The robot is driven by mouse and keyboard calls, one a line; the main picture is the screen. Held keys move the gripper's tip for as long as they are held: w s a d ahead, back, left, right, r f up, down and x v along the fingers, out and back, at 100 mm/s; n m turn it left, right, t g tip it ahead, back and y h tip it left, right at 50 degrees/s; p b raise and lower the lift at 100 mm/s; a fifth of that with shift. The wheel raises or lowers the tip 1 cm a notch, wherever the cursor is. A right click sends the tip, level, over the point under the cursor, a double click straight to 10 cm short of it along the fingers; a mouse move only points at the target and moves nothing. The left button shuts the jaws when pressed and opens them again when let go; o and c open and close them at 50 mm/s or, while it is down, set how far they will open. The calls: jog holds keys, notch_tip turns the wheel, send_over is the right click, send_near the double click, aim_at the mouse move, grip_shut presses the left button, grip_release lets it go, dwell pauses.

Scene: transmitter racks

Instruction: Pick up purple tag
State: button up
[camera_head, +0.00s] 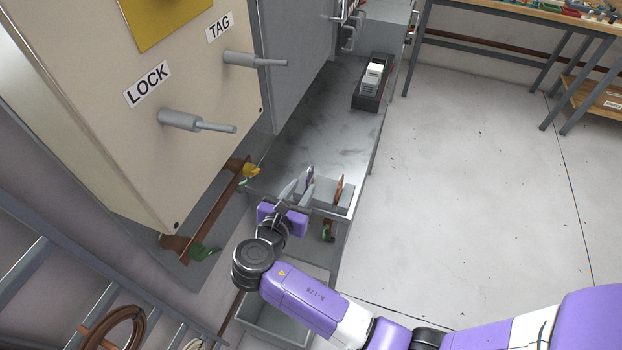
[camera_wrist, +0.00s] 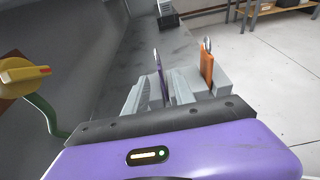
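The purple tag (camera_head: 309,175) stands upright in a grey holder block (camera_head: 325,197) on the metal bench. It also shows in the wrist view as a thin purple edge (camera_wrist: 158,68) with a metal loop at the top. My gripper (camera_head: 298,190) is open, its two grey fingers pointing at the tag. In the wrist view the purple tag appears between the two fingertips (camera_wrist: 158,90). I cannot tell whether either finger touches it. The lower part of the tag is hidden.
An orange tag (camera_wrist: 206,66) stands close to the right of the purple one. A cabinet with LOCK and TAG pegs (camera_head: 190,110) rises on the left. A yellow rotary handle (camera_head: 251,169) is beside the bench. A black tray (camera_head: 371,99) sits farther back; the bench between is clear.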

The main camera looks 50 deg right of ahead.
aim_at(310, 177)
jog(key=x, duration=0.6)
jog(key=shift+d+p, duration=0.25)
jog(key=shift+p, duration=0.15)
grip_shut()
